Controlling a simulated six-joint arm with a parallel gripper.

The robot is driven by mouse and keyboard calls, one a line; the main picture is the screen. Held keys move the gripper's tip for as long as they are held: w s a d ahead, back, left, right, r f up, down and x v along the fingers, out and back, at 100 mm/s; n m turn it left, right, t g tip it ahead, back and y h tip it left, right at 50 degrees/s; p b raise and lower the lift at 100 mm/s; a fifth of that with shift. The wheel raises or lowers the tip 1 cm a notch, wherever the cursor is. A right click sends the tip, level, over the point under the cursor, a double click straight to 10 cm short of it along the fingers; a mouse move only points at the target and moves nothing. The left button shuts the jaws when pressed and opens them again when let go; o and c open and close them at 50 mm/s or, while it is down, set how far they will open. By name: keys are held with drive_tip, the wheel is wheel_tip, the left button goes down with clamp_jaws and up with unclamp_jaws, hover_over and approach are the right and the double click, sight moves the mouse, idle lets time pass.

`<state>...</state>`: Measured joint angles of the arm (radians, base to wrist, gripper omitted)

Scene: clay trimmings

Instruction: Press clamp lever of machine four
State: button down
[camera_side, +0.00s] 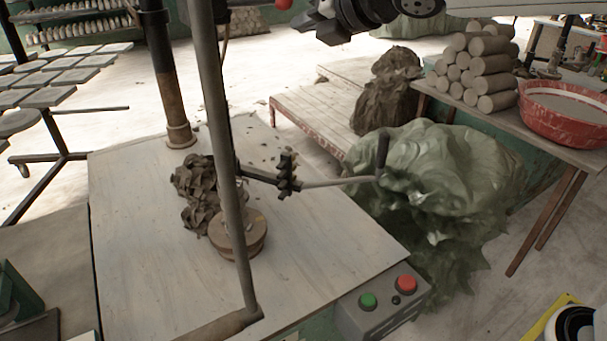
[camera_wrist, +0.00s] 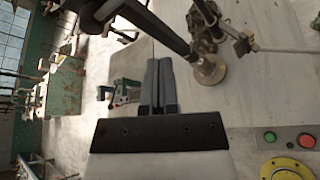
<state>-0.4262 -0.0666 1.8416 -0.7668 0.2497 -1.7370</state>
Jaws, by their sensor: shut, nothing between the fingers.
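The lever is a thin grey rod (camera_side: 335,182) running right from a black notched hub (camera_side: 288,174) on the machine. It ends in an upright black handle (camera_side: 382,152) in front of a green plastic-covered heap. In the wrist view the lever rod (camera_wrist: 285,50) runs off the right edge, so its handle is out of that picture. My gripper (camera_wrist: 159,62) is shut and empty, with its two grey fingers side by side. In the side view it is at the top, above and apart from the lever, partly cut off by the frame. No machine number is readable.
A slanted post (camera_side: 222,150) and a dark column (camera_side: 165,80) rise from the worktop (camera_side: 130,240). Clay trimmings (camera_side: 195,190) lie by a round wooden block (camera_side: 240,238). A control box with green and red buttons (camera_side: 405,284) is at the front edge. The green-covered heap (camera_side: 450,170) stands right.

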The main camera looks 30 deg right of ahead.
drive_tip(key=shift+v, duration=1.1)
drive_tip(key=s+d+f+m+g+h, duration=0.1)
drive_tip(key=s+d+f+m+g, duration=0.15)
drive_tip(key=d+f+m, duration=0.45)
drive_tip(key=s+d+f+m+g+h, duration=0.2)
drive_tip(key=d+f+m+g, duration=0.15)
drive_tip(key=f+m, duration=0.7)
drive_tip(key=s+d+f+m+g, duration=0.2)
drive_tip(key=s+d+f+m, duration=0.1)
drive_tip(key=s+f+m, duration=0.3)
drive_tip(key=s+d+f+m+g, duration=0.2)
drive_tip(key=s+d+f+m, duration=0.2)
drive_tip(key=s+f+m, duration=0.3)
wheel_tip(320, 180, down, 4)
drive_tip(key=shift+d+f+m+g, duration=0.1)
drive_tip(key=shift+d+m+g, duration=0.15)
drive_tip(key=shift+m, duration=0.5)
